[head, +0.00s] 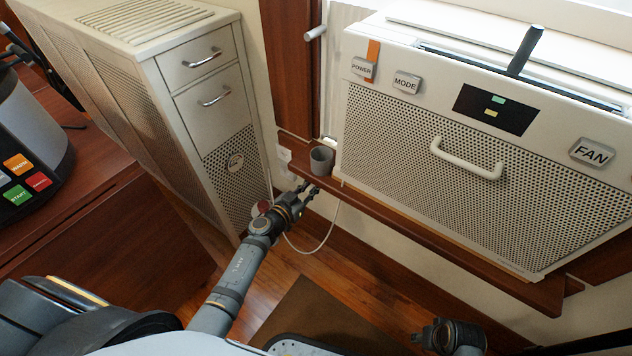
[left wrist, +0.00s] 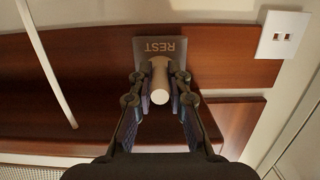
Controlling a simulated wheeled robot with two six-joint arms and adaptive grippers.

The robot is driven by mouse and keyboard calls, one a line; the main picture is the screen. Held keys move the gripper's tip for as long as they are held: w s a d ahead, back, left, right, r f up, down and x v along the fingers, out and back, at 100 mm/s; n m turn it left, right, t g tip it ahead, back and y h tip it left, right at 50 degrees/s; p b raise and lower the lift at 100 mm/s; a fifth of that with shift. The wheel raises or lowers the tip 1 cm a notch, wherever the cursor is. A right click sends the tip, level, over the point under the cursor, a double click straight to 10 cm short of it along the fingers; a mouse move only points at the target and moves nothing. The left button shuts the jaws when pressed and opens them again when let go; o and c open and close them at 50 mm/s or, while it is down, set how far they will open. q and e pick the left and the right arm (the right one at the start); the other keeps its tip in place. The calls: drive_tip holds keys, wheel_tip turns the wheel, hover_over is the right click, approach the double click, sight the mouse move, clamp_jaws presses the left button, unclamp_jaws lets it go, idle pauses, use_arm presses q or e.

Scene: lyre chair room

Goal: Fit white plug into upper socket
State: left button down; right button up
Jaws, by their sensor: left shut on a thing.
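My left gripper (head: 303,188) is low beside the wooden ledge, between the cabinet and the radiator unit. In the left wrist view its fingers (left wrist: 160,92) are shut on a cream-white cylinder, the white plug (left wrist: 159,78), seen nearly end-on. The plug is in front of a grey plate marked REST (left wrist: 177,47); whether they touch is unclear. A white socket plate (left wrist: 282,35) with two dark slots is at upper right there. In the head view small white wall fittings (head: 284,154) show left of the ledge. My right gripper (head: 447,335) is at the bottom edge, fingers unclear.
A grey cup (head: 321,160) stands on the wooden ledge (head: 440,232). A white cord (head: 327,236) hangs below it. The perforated cabinet (head: 215,110) stands left, the radiator unit (head: 400,140) right.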

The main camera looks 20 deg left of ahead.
sight(307, 192)
use_arm(q)
drive_tip(key=shift+s+a+p, duration=0.2)
drive_tip(key=shift+s+p, duration=0.1)
drive_tip(key=shift+s, duration=0.25)
drive_tip(key=shift+s, duration=0.1)
idle(0.6)
drive_tip(key=shift+f+v, duration=0.2)
drive_tip(key=shift+v, duration=1.15)
drive_tip(key=shift+p, duration=0.4)
drive_tip(key=shift+s+a+r+p, duration=0.25)
drive_tip(key=shift+s+r+p, duration=0.35)
drive_tip(key=shift+p, duration=0.1)
drive_tip(key=shift+s+a+r+p, duration=0.2)
drive_tip(key=shift+s+p, duration=0.1)
drive_tip(key=shift+s, duration=0.1)
drive_tip(key=shift+s+a+r+p, duration=0.1)
drive_tip(key=shift+s+r+p, duration=0.15)
drive_tip(key=shift+s, duration=0.15)
drive_tip(key=shift+f, duration=0.1)
